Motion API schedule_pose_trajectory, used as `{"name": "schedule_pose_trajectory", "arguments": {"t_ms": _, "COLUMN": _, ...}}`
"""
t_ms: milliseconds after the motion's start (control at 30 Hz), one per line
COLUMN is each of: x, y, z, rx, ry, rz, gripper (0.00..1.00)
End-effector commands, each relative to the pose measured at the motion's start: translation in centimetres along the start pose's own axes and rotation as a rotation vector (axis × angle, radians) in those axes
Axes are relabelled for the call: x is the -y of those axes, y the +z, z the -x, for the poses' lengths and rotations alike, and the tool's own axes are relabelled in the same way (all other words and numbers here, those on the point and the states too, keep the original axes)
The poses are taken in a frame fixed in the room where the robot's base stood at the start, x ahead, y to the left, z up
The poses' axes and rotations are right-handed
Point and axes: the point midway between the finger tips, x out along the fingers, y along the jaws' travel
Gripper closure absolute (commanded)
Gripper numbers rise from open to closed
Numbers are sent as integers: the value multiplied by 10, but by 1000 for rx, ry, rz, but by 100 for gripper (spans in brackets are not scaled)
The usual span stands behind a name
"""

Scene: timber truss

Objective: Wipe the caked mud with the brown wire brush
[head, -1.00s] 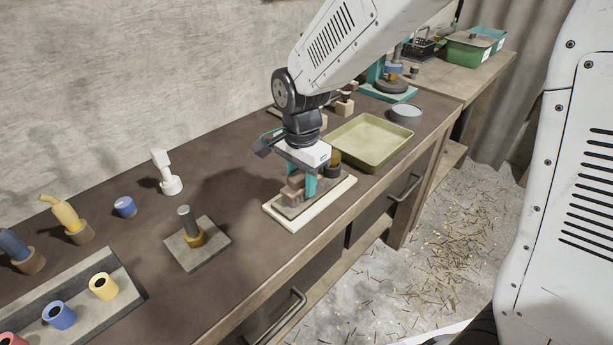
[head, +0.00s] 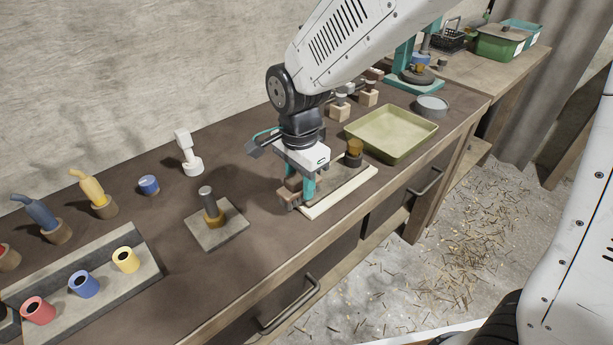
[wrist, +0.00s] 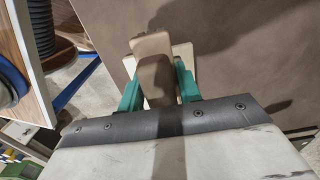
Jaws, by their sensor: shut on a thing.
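My gripper (head: 301,188) has teal fingers and is shut on the brown wire brush (head: 289,196), a brown block in the head view. In the wrist view the brush (wrist: 154,66) shows as a tan-brown block between the fingers. The brush is at the left end of a pale board (head: 345,193) near the bench's front edge. A grey-brown layer (head: 346,181), which looks like the caked mud, covers much of the board's top. I cannot tell whether the bristles touch the board; the brush's underside is hidden.
To the left are a square plate with an upright post (head: 208,203), a white fixture (head: 188,156) and a rack with coloured cups (head: 84,284). Bare bench lies between.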

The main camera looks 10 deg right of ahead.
Motion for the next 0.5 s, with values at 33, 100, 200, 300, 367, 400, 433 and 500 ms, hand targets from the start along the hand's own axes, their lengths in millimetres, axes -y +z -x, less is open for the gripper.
{"name": "schedule_pose_trajectory", "arguments": {"t_ms": 33, "x": -1, "y": 0, "z": -1, "rx": 1, "ry": 2, "rz": 0, "gripper": 87}}
{"name": "schedule_pose_trajectory", "arguments": {"t_ms": 100, "x": -1, "y": 0, "z": -1, "rx": 1, "ry": 2, "rz": 0, "gripper": 87}}
{"name": "schedule_pose_trajectory", "arguments": {"t_ms": 200, "x": 0, "y": 0, "z": 0, "rx": 0, "ry": 1, "rz": 0, "gripper": 87}}
{"name": "schedule_pose_trajectory", "arguments": {"t_ms": 300, "x": 0, "y": 0, "z": 5, "rx": 0, "ry": -1, "rz": 0, "gripper": 87}}
{"name": "schedule_pose_trajectory", "arguments": {"t_ms": 367, "x": 0, "y": 0, "z": 11, "rx": 0, "ry": -2, "rz": 0, "gripper": 87}}
{"name": "schedule_pose_trajectory", "arguments": {"t_ms": 400, "x": 0, "y": 0, "z": 15, "rx": 0, "ry": -2, "rz": 0, "gripper": 87}}
{"name": "schedule_pose_trajectory", "arguments": {"t_ms": 433, "x": 0, "y": 0, "z": 18, "rx": 0, "ry": -3, "rz": 0, "gripper": 87}}
{"name": "schedule_pose_trajectory", "arguments": {"t_ms": 500, "x": 0, "y": 0, "z": 26, "rx": 0, "ry": -2, "rz": 0, "gripper": 87}}
